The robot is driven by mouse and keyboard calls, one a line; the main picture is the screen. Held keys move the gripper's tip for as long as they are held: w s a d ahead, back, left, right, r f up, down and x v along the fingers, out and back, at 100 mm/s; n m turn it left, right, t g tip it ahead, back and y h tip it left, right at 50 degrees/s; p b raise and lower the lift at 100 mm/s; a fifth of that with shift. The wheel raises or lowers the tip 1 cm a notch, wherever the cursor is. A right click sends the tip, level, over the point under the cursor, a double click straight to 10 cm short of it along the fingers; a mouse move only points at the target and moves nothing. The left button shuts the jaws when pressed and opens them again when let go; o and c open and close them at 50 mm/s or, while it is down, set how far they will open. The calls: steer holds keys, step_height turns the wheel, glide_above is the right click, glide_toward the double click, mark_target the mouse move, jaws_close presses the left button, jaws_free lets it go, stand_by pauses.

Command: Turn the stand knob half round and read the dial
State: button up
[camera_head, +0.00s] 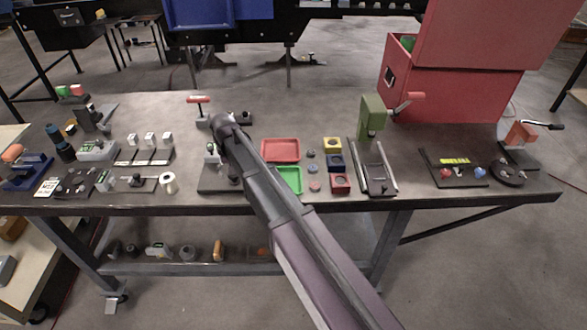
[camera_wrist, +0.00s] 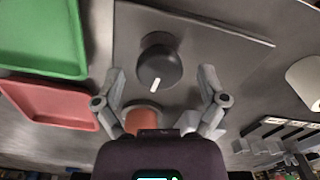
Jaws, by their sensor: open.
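The dark round knob (camera_wrist: 158,60) shows in the wrist view on a grey plate (camera_wrist: 225,38). Its white mark points toward the bottom of the picture, slightly left. My gripper (camera_wrist: 160,72) is open, with one finger on each side of the knob and a visible gap on both sides. In the head view, my arm reaches over the table and hides most of the stand; part of its dark base plate (camera_head: 212,188) shows. I cannot make out a dial face or a reading in either view.
A red tray (camera_head: 281,150) and a green tray (camera_head: 290,179) lie right of the stand; they also show in the wrist view. A white roll (camera_head: 168,182) stands to its left. A red T-handle (camera_head: 198,100) rises behind. Other fixtures crowd the table.

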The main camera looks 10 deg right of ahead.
steer(key=m, duration=0.5)
steer(key=shift+m, duration=0.4)
steer(key=m, duration=1.5)
steer(key=shift+r+m, duration=0.25)
steer(key=shift+m, duration=0.15)
step_height(320, 180, up, 14)
steer(key=p, duration=1.4)
steer(key=s+d+f+n+b, duration=0.2)
steer(key=s+d+f+n, duration=0.1)
steer(key=d, duration=0.6)
steer(key=s+d+f+n+b, duration=0.3)
steer(key=s+d+n, duration=0.3)
steer(key=d+n, duration=0.2)
steer(key=shift+s+d+b, duration=0.2)
steer(key=shift+d+b, duration=0.15)
steer(key=shift+d, duration=0.75)
steer(key=shift+f, duration=0.1)
